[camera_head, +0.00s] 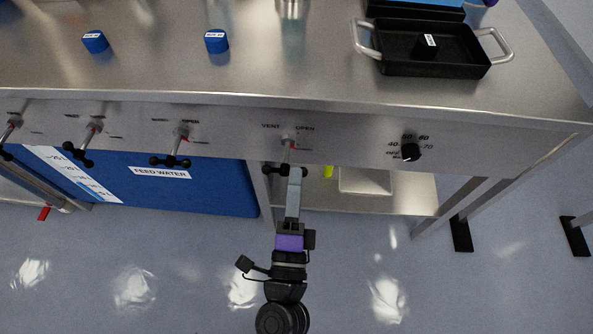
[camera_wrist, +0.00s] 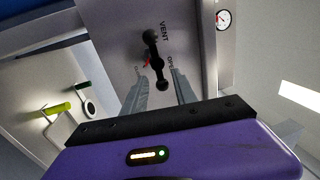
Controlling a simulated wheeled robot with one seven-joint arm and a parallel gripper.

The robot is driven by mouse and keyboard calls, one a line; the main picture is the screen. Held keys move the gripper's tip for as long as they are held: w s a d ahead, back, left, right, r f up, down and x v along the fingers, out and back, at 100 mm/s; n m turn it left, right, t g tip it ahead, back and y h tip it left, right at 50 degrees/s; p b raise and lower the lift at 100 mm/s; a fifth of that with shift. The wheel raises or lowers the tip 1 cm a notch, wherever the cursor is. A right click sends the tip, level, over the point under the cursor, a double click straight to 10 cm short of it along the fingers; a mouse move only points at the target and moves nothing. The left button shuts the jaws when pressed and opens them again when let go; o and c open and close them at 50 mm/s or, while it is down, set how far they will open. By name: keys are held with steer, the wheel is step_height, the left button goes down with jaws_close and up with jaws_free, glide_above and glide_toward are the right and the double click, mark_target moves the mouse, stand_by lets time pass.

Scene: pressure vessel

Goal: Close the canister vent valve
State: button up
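The vent valve (camera_head: 287,145) is on the front steel panel, under the labels VENT and OPEN. It has a stem, a red mark and a black bar handle (camera_head: 275,169) with ball ends. My gripper (camera_head: 296,172) is just in front of the valve, reaching up from below. In the wrist view its two fingers (camera_wrist: 158,76) are apart, with the lower part of the handle appearing between the tips. Whether they touch it cannot be told.
Similar valves (camera_head: 182,133) line the panel to the left. A black dial knob (camera_head: 410,152) is to the right. A blue FEED WATER tank (camera_head: 190,188) stands below left. Blue blocks (camera_head: 216,41) and a black tray (camera_head: 462,70) are on the countertop. A gauge (camera_wrist: 224,19) shows in the wrist view.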

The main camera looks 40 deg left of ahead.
steer(key=v, duration=0.5)
stand_by(0.5)
steer(key=s+d+r+n+h, duration=0.2)
steer(key=d+n, duration=0.3)
steer(key=d, duration=0.5)
steer(key=s+d+r+n+h, duration=0.1)
steer(key=s+d+n+h, duration=0.3)
steer(key=d, duration=0.6)
steer(key=s+d+n+g+h, duration=0.1)
steer(key=s+d+n+h, duration=0.1)
steer(key=s+d, duration=0.45)
steer(key=s+d+n+g+h, duration=0.15)
steer(key=s+d, duration=0.25)
steer(key=d, duration=0.5)
step_height(320, 180, up, 17)
steer(key=p, duration=1.6)
steer(key=shift+d+m+h, duration=0.3)
steer(key=shift+m+h, duration=0.05)
steer(key=shift+h, duration=0.1)
